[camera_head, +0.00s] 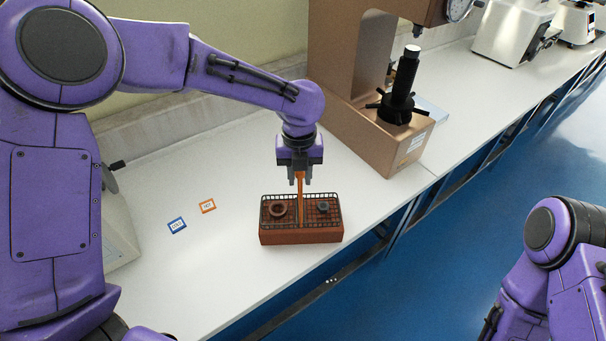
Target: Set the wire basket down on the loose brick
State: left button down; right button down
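The wire basket (269,222) is a dark wire frame with an upright orange handle (301,205) across its middle. It is over the top of the reddish-brown loose brick (300,237) and looks level; whether it bears fully on the brick is hard to see. A brown ring (279,209) lies in its left half and a small dark grey round part (323,207) in its right half. My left gripper (300,181) points down above the basket, its fingers on either side of the handle's top. Whether they grip it is too small to tell. My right gripper is not in view.
A blue-framed card (177,225) and an orange-framed card (208,206) lie left of the brick. A large brown hardness tester (375,135) stands behind to the right. The bench's front edge (350,265) is close to the brick. Bare white bench lies left of it.

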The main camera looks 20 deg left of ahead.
pick_arm(q)
jog(key=shift+w+f, duration=0.35)
jog(key=shift+f, duration=0.1)
jog(key=shift+s, duration=0.2)
jog(key=shift+f, duration=0.3)
jog(key=c, duration=0.8)
grip_release()
notch_tip(320, 180, up, 11)
jog(key=shift+f+b, duration=0.15)
jog(key=shift+b, duration=0.3)
